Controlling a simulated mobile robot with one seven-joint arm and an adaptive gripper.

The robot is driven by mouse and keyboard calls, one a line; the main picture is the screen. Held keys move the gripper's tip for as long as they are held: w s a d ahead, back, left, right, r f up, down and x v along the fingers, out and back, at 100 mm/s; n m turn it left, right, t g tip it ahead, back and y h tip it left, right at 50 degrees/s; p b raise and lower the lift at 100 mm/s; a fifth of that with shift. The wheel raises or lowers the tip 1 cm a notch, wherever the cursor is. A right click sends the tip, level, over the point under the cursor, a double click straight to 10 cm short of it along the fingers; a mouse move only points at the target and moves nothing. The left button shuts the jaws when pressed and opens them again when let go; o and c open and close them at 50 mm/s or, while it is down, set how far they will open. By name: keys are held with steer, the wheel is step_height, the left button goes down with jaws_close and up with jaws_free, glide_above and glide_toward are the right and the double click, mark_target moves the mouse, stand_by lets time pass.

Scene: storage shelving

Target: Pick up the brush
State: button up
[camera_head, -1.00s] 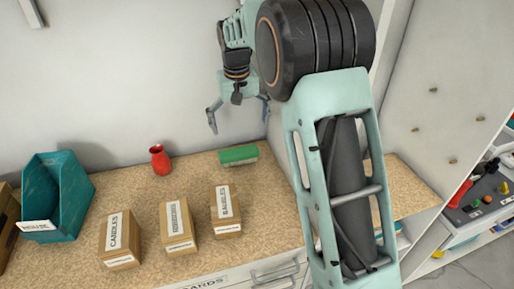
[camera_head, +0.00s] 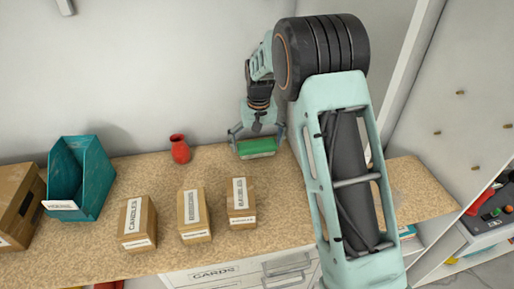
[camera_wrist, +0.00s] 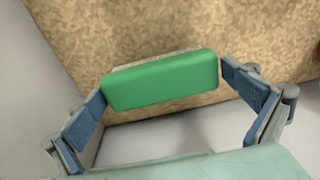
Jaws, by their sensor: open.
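The brush appears to be the green block (camera_head: 257,147) with a pale strip along one edge, lying on the speckled worktop near the back wall. In the wrist view the green block (camera_wrist: 162,79) lies across the gap between the fingers. My gripper (camera_head: 257,137) is open at the block, with one finger near each end. In the wrist view my gripper (camera_wrist: 165,115) has its blue finger pads spread wide, apart from the block. Nothing is held. The block's underside is hidden.
A red vase (camera_head: 180,150) stands left of my gripper. Three labelled cardboard boxes (camera_head: 193,214) stand towards the front, and a teal bin (camera_head: 96,178) is at the left. The back wall (camera_head: 150,70) is close behind the block. Bare worktop (camera_head: 275,190) lies in front of it.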

mark_target(257, 144)
steer(key=shift+c, duration=0.4)
steer(key=c, duration=0.8)
step_height(257, 144, up, 10)
steer(key=shift+b, duration=0.3)
steer(key=o, duration=0.5)
steer(key=c, duration=0.3)
